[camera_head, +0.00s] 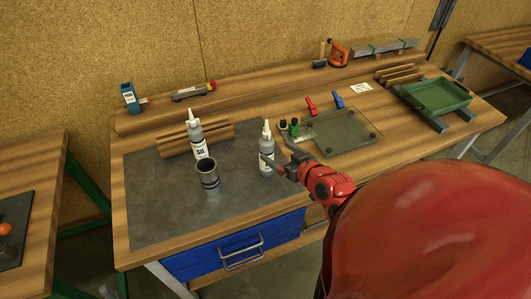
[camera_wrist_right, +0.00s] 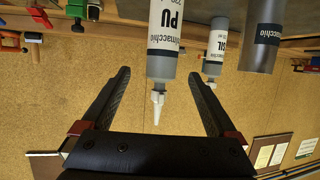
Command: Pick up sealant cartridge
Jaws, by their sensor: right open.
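A grey and white sealant cartridge with a white nozzle (camera_head: 266,148) stands upright on the dark mat. It also shows in the right wrist view (camera_wrist_right: 163,45), upside down and labelled PU. My right gripper (camera_head: 282,168) is right beside this cartridge, at its right side. In the right wrist view my right gripper (camera_wrist_right: 159,75) has its fingers spread wide, with the cartridge in line with the gap between them. Whether the fingers reach around the body is unclear. A second cartridge labelled SIL (camera_head: 197,135) stands further left, and shows in the wrist view (camera_wrist_right: 216,45). My left gripper is not in view.
A dark grey cup (camera_head: 207,175) stands on the mat (camera_head: 155,205), left of the nearer cartridge. Wooden strips (camera_head: 225,133) lie behind. A glass plate (camera_head: 345,130), clamps, small bottles and a green tray (camera_head: 440,96) are to the right. The mat's front left is clear.

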